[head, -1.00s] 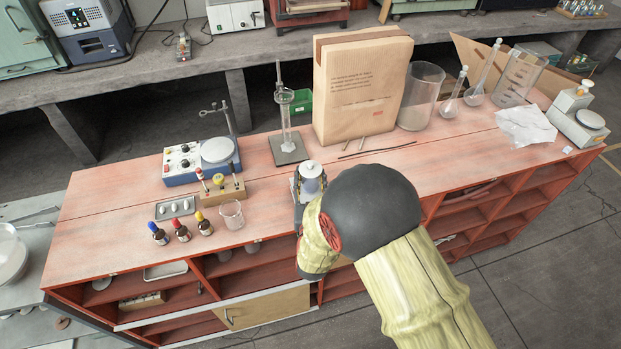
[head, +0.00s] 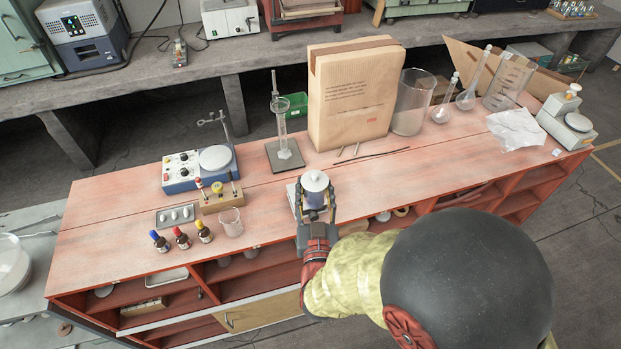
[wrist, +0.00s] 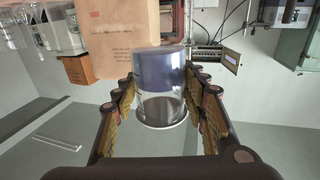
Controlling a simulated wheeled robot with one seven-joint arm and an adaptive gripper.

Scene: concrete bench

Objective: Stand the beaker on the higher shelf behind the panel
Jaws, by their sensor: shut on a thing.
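The beaker (head: 231,222) is small, clear and upright near the bench's front edge, just right of the dropper bottles. My gripper (head: 316,215) is to its right, shut on a clear jar with a white lid (head: 315,181) and a blue-grey band. In the wrist view the jar (wrist: 161,72) sits between both fingers. I cannot tell whether it touches the bench. The tan panel (head: 262,308) with a handle closes part of the lower front. The shelf behind it is hidden; an open red upper shelf (head: 260,279) shows above it.
Dropper bottles (head: 181,238) and a weight tray (head: 177,215) stand left of the beaker. The bench top (head: 420,165) is bare right of the jar.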

